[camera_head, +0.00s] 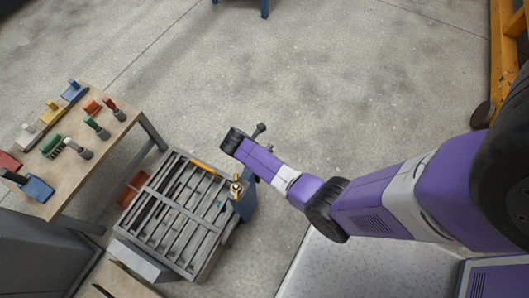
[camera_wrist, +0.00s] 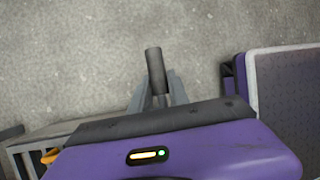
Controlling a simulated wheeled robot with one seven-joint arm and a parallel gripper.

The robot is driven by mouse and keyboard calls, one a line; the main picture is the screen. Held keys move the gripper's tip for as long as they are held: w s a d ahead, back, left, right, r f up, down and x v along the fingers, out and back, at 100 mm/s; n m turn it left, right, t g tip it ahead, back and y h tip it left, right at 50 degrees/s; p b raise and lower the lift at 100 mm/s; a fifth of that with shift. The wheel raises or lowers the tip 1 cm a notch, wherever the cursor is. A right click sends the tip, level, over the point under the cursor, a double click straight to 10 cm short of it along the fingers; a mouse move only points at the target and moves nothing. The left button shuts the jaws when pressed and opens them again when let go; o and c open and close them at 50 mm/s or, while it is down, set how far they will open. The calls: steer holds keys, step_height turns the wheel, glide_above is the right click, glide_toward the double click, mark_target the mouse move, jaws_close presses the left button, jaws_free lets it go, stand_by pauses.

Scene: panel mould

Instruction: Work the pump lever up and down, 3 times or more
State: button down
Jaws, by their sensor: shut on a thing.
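In the head view the lever end (camera_head: 260,128) shows just past my purple wrist, beside the blue pump body (camera_head: 246,205) at the right end of the slatted metal frame. Most of the lever and my fingers are hidden behind the wrist in the head view.
The slatted metal frame (camera_head: 163,229) carries a brass fitting (camera_head: 236,187) near the pump. A wooden table (camera_head: 113,125) at the left holds several brushes and coloured tools. An orange bin (camera_head: 131,188) is beside the frame.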

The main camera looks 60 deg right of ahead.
steer(key=c, duration=1.3)
jaws_free()
steer(key=shift+o, duration=0.2)
steer(key=p+v, duration=0.3)
steer(key=v, duration=0.4)
steer(key=shift+a+r, duration=0.2)
steer(key=shift+r, duration=0.15)
